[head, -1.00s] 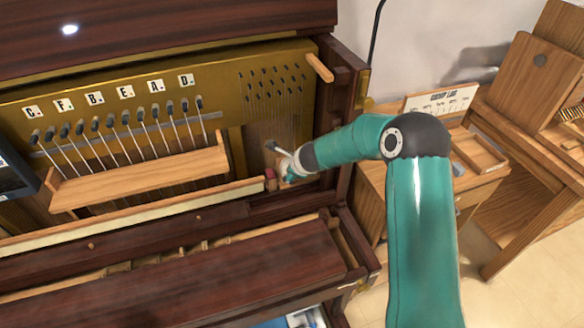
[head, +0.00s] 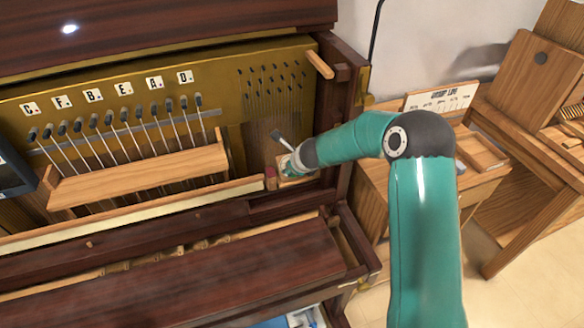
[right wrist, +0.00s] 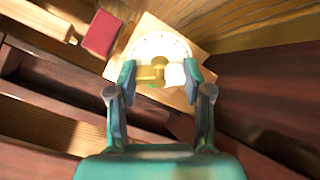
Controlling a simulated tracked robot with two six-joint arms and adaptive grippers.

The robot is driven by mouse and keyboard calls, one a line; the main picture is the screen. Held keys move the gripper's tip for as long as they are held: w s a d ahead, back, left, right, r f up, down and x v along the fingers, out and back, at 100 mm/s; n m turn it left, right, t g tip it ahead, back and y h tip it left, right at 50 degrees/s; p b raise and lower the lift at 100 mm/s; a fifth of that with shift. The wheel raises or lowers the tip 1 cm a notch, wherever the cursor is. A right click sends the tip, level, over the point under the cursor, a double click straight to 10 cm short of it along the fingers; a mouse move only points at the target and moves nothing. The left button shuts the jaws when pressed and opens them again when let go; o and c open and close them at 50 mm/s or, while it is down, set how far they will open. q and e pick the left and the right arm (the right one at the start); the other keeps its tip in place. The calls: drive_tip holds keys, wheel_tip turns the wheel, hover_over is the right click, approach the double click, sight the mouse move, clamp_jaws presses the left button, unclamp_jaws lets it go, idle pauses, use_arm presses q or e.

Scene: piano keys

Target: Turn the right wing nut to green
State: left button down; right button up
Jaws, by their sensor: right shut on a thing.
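The brass wing nut (right wrist: 150,73) sits in front of a white dial (right wrist: 158,42) on a light wooden block (right wrist: 200,53) in the right wrist view. My right gripper (right wrist: 160,76) is shut on it, one finger on each side. A pale, washed-out patch covers its right side. A small green mark shows just below the nut; the dial's other markings are too blurred to read. In the head view, my right gripper (head: 290,168) is at the block at the right end of the piano's interior, and the nut cannot be made out. My left gripper is out of view.
A red block (right wrist: 101,34) lies just left of the wooden block. A wooden rail (head: 140,174) and several hammers (head: 125,120) stand to the left. The dark piano side wall (head: 347,110) is close on the right.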

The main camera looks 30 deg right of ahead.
drive_tip(key=shift+m, duration=0.5)
drive_tip(key=shift+f, duration=0.1)
drive_tip(key=shift+f+m+b, duration=0.1)
drive_tip(key=shift+m+b, duration=0.3)
drive_tip(key=shift+m, duration=0.5)
drive_tip(key=shift+a+m, duration=0.1)
drive_tip(key=shift+m, duration=0.9)
drive_tip(key=shift+m+b, duration=0.6)
drive_tip(key=shift+m, duration=0.8)
drive_tip(key=shift+s+m, duration=0.1)
drive_tip(key=shift+m, duration=0.4)
drive_tip(key=shift+b, duration=0.3)
